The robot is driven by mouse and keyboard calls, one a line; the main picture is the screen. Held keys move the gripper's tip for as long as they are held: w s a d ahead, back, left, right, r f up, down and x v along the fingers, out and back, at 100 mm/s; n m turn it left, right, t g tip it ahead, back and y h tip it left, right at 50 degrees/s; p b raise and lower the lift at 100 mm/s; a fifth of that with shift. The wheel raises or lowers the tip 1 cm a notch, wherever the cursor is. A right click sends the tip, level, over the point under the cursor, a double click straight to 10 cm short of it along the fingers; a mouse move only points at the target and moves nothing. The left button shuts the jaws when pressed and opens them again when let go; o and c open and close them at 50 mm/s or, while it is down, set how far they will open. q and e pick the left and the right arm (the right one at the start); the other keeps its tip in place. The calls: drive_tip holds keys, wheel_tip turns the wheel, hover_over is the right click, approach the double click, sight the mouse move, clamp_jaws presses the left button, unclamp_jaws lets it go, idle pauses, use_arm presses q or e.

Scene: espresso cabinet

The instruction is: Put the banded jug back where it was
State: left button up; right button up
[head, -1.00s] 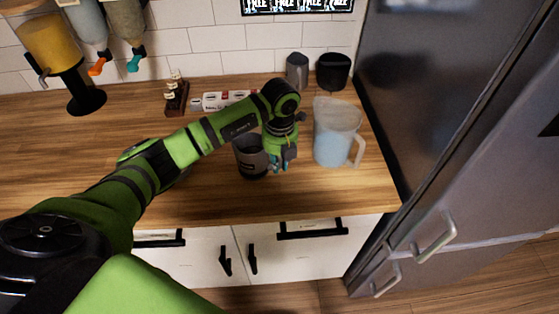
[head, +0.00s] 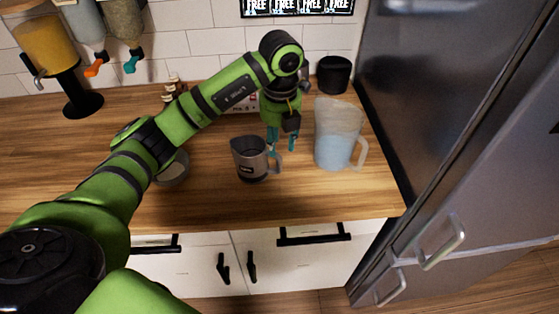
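The banded jug (head: 249,160) is a grey metal jug with a dark band low on its side. It stands upright on the wooden counter (head: 215,207) near the middle, its handle to the right. My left gripper (head: 281,143) is behind and just above the handle, fingers pointing down. Its teal-tipped fingers are apart with nothing visible between them, and it looks clear of the jug. My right gripper is not in view.
A clear pitcher of bluish liquid (head: 338,136) stands close right of my gripper. A black canister (head: 333,74) is at the back. A bowl (head: 172,168) is partly behind my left arm. Dispensers (head: 48,42) stand back left. The front counter is clear.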

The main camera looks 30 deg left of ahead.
use_arm(q)
drive_tip(key=shift+r, duration=1.6)
